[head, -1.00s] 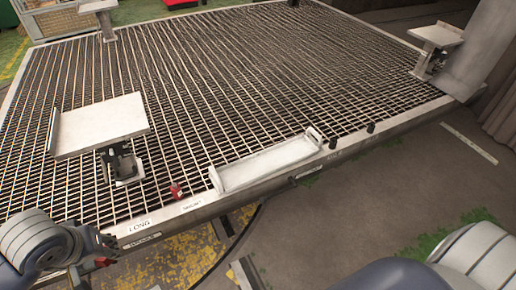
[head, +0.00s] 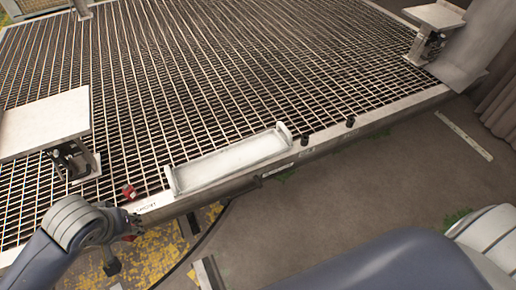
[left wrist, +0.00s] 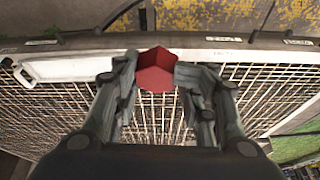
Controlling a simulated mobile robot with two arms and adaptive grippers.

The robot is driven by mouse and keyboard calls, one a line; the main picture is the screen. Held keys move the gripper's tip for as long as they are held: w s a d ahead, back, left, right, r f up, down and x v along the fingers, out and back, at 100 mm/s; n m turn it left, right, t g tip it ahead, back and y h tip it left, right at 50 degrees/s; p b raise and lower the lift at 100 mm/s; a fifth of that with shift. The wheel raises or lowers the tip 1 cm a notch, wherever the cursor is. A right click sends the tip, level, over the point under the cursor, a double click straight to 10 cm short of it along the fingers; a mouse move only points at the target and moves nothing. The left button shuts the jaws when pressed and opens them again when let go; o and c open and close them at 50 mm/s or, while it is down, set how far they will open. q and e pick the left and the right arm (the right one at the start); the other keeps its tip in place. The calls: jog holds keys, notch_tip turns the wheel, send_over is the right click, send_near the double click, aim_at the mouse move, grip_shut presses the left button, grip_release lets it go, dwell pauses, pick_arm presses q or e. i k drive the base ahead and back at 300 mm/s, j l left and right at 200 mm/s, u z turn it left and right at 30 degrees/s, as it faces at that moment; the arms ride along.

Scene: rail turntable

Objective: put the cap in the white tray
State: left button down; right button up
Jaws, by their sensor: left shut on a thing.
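The white tray (head: 228,163) is a long shallow tray with raised ends, lying along the near edge of the grating. It shows at the left in the left wrist view (left wrist: 85,68). My left gripper (head: 122,240) is at the lower left in the head view, left of the tray and near the grating's edge. It is shut on a small red piece, which looks like the cap (left wrist: 155,68), between the fingertips in the left wrist view. The red piece also shows in the head view (head: 128,238). The tray looks empty. My right gripper is out of view.
Two black knobs (head: 304,139) (head: 350,121) sit on the edge to the right. A metal plate on a stand (head: 45,122) rises at the left.

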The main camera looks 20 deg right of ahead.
aim_at(259, 149)
jog(key=i+l, duration=0.1)
jog(key=l, duration=0.3)
jog(key=i+l+z, duration=0.1)
jog(key=l, duration=0.35)
jog(key=i+l, duration=0.1)
jog(key=l, duration=0.3)
jog(key=i+l, duration=0.15)
jog(key=l, duration=0.25)
jog(key=i+l+z, duration=0.1)
jog(key=l, duration=0.35)
jog(key=i+l, duration=0.1)
jog(key=l, duration=0.3)
jog(key=i+l+z, duration=0.1)
jog(key=l, duration=0.3)
